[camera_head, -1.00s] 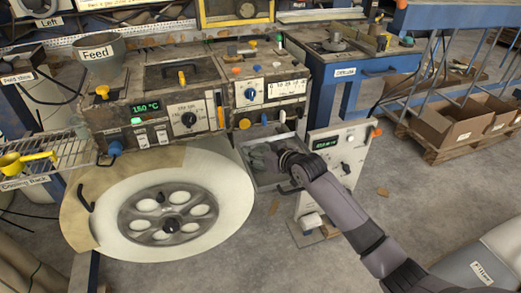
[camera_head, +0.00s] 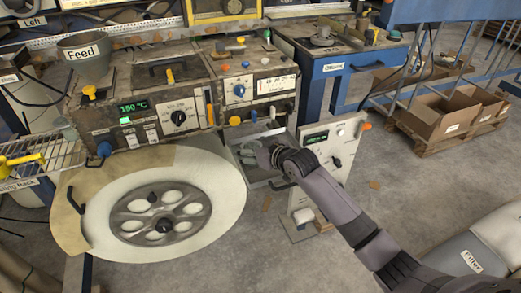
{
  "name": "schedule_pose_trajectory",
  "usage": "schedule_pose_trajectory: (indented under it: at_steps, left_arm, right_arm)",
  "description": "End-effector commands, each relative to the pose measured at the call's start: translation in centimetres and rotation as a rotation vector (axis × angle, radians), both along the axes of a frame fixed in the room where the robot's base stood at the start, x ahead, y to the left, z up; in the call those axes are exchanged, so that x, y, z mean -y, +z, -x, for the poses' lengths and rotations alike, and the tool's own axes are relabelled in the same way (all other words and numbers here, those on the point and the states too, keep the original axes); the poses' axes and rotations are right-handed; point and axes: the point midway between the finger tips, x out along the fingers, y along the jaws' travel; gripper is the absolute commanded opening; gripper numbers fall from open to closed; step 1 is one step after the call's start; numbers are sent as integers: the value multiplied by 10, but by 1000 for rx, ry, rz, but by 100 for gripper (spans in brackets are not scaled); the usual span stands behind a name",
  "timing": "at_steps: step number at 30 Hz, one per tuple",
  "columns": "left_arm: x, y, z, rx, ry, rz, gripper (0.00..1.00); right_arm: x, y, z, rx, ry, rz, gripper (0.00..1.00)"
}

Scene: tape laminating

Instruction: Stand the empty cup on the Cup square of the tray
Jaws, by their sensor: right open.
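The tray (camera_head: 257,184) is a shallow grey metal tray at the front of the machine, right of the big white reel. My right arm reaches in from the lower right, and my right gripper (camera_head: 252,152) is over the tray. Its fingers are small and partly hidden by the wrist, but it is open. Greyish shapes show by the fingers in the tray; I cannot tell whether one is the empty cup. The Cup square's marking cannot be made out. My left gripper is not in view.
The white reel (camera_head: 226,215) is close left of the tray. A control box (camera_head: 341,150) with a green display stands close right. The machine's knobbed front (camera_head: 178,119) rises behind. A wire rack (camera_head: 52,158) is at far left. Bare floor lies in front.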

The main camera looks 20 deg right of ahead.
Motion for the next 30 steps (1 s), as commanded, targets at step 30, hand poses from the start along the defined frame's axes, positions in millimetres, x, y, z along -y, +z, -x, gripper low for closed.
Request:
schedule_pose_trajectory:
  at_steps: [30]
  left_arm:
    - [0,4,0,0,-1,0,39]
  right_arm:
    - [31,43,103,-3,0,1,76]
